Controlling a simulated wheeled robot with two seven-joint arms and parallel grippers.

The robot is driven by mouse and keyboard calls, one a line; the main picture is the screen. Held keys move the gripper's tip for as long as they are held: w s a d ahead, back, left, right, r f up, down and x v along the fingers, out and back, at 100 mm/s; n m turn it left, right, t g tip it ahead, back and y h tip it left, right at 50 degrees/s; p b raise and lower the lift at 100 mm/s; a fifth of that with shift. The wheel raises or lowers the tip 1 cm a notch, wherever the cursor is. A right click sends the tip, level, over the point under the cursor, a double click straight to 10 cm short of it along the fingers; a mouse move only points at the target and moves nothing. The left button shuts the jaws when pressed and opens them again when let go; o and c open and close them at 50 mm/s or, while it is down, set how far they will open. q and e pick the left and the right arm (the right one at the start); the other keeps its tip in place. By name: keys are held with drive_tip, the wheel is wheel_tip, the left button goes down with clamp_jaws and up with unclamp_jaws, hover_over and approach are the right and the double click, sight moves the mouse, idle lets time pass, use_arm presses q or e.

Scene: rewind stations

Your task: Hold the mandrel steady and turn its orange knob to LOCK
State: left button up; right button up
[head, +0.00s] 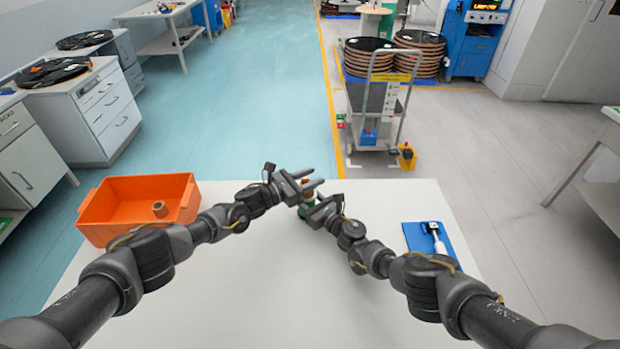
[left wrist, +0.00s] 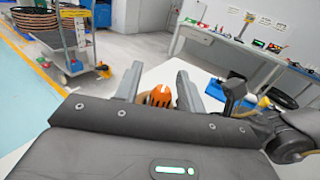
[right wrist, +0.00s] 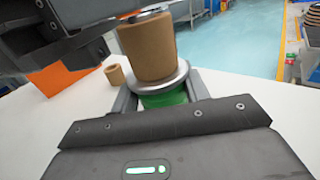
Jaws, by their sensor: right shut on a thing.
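The mandrel shows best in the right wrist view: a green base (right wrist: 165,98), a silver flange (right wrist: 158,83) and a brown cardboard core (right wrist: 147,48) above it. My right gripper (right wrist: 163,100) is shut on the green base. The orange knob (left wrist: 160,96) shows in the left wrist view with white markings; its setting is too small to read. My left gripper (left wrist: 157,88) is open, with its fingers on either side of the knob and gaps visible. In the head view my left gripper (head: 313,186) partly hides the mandrel, whose green base (head: 305,211) shows below.
An orange bin (head: 95,220) with a cardboard core (head: 160,209) is at the left of the white table (head: 270,290). A blue mat (head: 418,238) with a white-handled tool (head: 437,240) lies at right. A loaded trolley (head: 375,125) stands beyond the table.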

use_arm(q)
drive_tip(key=v, duration=1.2)
use_arm(e)
drive_tip(key=o, duration=1.2)
drive_tip(key=shift+s+d+r, duration=0.1)
drive_tip(key=shift+d, duration=0.05)
